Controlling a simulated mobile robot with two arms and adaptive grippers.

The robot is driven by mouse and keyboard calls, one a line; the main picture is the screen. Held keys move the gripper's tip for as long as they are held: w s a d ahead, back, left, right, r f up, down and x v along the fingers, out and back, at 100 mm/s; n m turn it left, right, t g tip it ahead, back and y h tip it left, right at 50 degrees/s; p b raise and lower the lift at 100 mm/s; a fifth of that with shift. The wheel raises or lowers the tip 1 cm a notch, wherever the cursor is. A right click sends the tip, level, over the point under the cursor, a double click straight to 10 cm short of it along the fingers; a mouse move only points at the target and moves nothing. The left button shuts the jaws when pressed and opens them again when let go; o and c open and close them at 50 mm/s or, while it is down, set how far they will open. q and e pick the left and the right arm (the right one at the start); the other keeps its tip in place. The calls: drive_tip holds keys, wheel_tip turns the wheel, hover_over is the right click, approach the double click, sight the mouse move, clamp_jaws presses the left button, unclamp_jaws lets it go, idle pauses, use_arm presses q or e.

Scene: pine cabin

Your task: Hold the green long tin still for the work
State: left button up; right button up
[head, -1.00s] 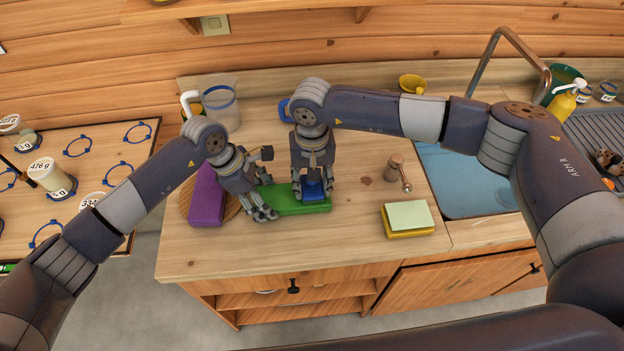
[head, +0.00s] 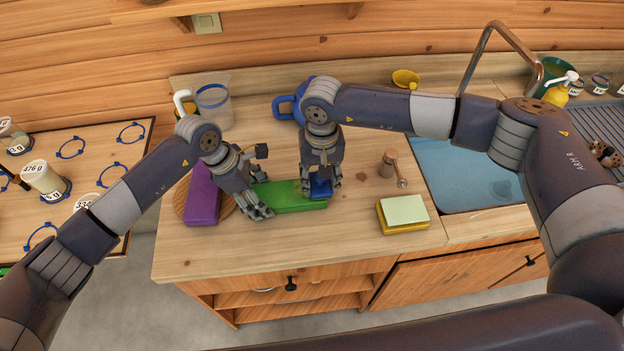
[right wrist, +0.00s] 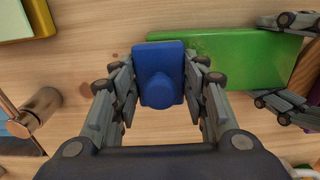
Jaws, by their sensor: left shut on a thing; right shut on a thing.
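The green long tin (head: 290,194) lies flat on the wooden counter; it also shows in the right wrist view (right wrist: 240,60). My left gripper (head: 257,208) is shut on its left part, with fingers on its near and far sides. My right gripper (head: 320,188) is shut on a blue block with a round knob (right wrist: 160,80). The blue block sits over the tin's right end and reaches a little past it. My right fingers hide part of the block in the head view.
A purple block (head: 202,196) lies on a round wooden board just left of the tin. A yellow block with a pale green top (head: 404,211) and a metal-handled wooden tool (head: 391,165) lie to the right. A clear jug (head: 213,104) stands behind. The front counter is clear.

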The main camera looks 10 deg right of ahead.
drive_tip(key=shift+a+f, duration=0.2)
drive_tip(key=shift+a, duration=1.35)
drive_tip(key=shift+d, duration=0.2)
drive_tip(key=shift+d+r, duration=0.1)
drive_tip(key=shift+d, duration=1.3)
drive_tip(key=shift+a, duration=0.1)
drive_tip(key=shift+a, duration=1.5)
drive_tip(key=shift+r, duration=0.15)
